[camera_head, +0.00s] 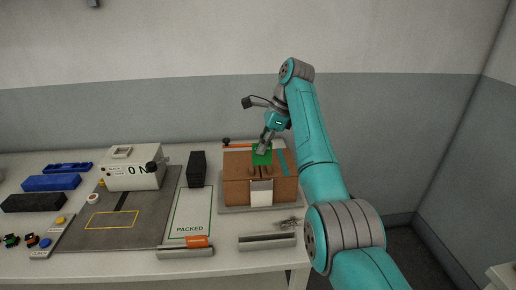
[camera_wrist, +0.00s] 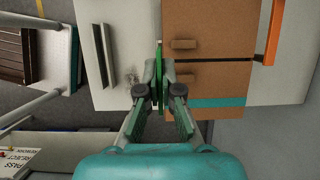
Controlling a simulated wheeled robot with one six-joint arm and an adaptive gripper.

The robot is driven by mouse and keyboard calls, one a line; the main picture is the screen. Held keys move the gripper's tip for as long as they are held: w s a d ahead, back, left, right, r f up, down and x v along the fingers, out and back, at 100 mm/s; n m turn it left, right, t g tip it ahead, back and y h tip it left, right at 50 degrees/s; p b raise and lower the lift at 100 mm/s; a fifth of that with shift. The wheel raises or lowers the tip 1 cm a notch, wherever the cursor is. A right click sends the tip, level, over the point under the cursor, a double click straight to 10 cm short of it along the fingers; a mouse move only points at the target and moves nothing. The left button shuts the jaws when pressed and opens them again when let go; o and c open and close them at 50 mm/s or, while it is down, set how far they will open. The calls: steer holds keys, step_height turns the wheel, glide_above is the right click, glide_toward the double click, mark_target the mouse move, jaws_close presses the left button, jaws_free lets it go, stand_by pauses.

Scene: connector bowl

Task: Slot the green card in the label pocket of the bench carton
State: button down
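The green card (camera_head: 262,155) is upright in my gripper (camera_head: 266,145), seen nearly face-on in the head view. In the wrist view the card (camera_wrist: 159,57) is edge-on between the fingertips of my gripper (camera_wrist: 158,75), which is shut on it. The brown bench carton (camera_head: 236,191) sits below it. The white label pocket (camera_head: 261,193) is on the carton's front face, and the card appears above it. In the wrist view the card is along the front edge of the carton (camera_wrist: 215,50). The pocket's mouth cannot be made out there.
An orange-handled tool (camera_head: 241,146) lies behind the carton. A metal rail (camera_head: 267,240) is on the bench in front. Left are a black block (camera_head: 196,168), a "PACKED" area (camera_head: 190,212) and a white box (camera_head: 134,172) with a black knob.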

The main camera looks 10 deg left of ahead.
mark_target(271, 154)
steer(key=shift+f, duration=0.2)
steer(key=shift+f, duration=2.3)
steer(key=shift+f, duration=2.5)
steer(key=c, duration=1.2)
jaws_free()
steer(key=shift+c, duration=0.2)
steer(key=v, duration=0.7)
steer(key=shift+r, duration=0.2)
